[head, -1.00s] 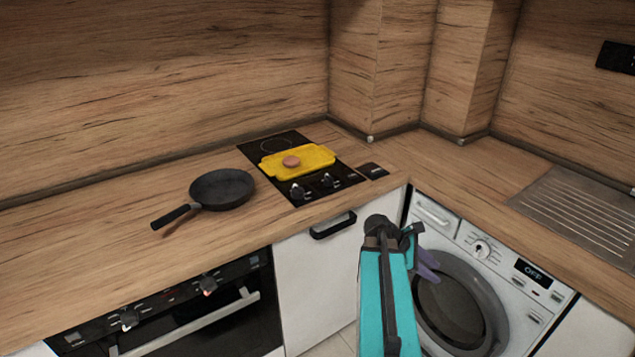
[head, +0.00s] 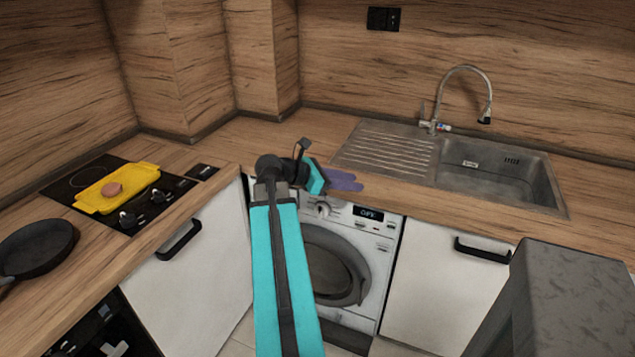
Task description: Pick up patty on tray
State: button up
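The patty (head: 113,189) is a small brown disc lying on the yellow tray (head: 139,177). The tray rests on the black hob (head: 170,186) at the left of the head view. My gripper (head: 346,181) has purple fingers and is in front of the counter edge, above the washing machine. It is well to the right of the tray, apart from the patty. The fingers point right and look slightly parted, but they are small and overlap, so their opening is unclear. Nothing is visibly held in them.
A dark frying pan (head: 38,247) sits on the left counter near the hob. A sink (head: 490,180) with a tall faucet (head: 464,75) is at the back right. The washing machine (head: 365,255) stands below the counter. A grey block-like surface (head: 575,300) fills the lower right. The corner counter is clear.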

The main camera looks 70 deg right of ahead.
aim_at(111, 189)
jog(key=u, duration=0.15)
jog(key=k, duration=0.5)
jog(key=z, duration=0.65)
jog(key=i, duration=1.3)
jog(key=u, duration=0.75)
